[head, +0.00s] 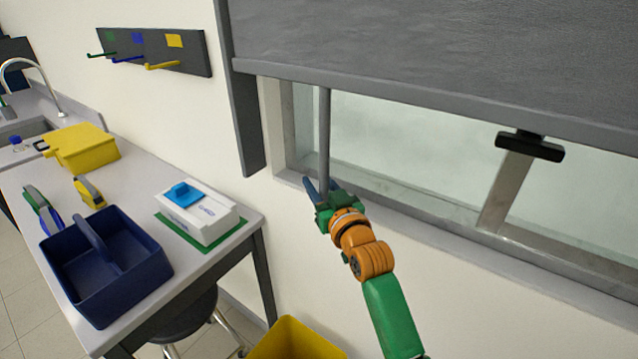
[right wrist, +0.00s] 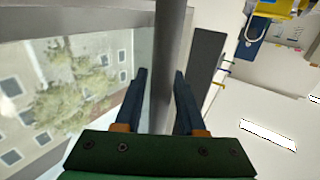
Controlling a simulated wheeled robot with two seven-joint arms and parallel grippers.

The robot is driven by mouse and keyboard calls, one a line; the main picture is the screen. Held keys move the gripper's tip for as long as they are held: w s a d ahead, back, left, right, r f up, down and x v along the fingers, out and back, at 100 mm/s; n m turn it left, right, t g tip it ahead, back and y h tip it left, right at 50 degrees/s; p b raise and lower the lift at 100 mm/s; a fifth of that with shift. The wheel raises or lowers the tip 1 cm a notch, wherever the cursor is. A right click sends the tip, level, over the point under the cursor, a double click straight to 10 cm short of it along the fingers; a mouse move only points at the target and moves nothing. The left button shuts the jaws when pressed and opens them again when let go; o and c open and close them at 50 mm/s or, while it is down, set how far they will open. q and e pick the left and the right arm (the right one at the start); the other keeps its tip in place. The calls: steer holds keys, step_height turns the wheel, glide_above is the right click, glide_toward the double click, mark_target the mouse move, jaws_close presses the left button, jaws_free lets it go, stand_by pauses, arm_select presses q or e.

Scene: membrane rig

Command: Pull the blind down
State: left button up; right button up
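The grey blind (head: 430,45) covers the upper part of the window, and its bottom bar (head: 440,103) runs across above the glass. A black handle (head: 530,146) sits at the bar's underside, to the right. A thin grey rod (head: 324,135) hangs upright below the blind near the window's left side. My right gripper (head: 322,189) is at the rod's lower part, well left of the black handle. In the right wrist view its blue fingers (right wrist: 160,80) stand apart on either side of the rod (right wrist: 166,80), with a visible gap. My left gripper is out of view.
The window sill (head: 450,235) runs below the glass. At left a bench (head: 145,185) carries a blue tote (head: 105,285), a white box (head: 200,215) and a yellow case (head: 85,145). A stool (head: 190,318) and a yellow bin (head: 295,342) stand below. A hook rack (head: 195,55) is on the wall.

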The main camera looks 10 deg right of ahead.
jaws_close()
stand_by(1.2)
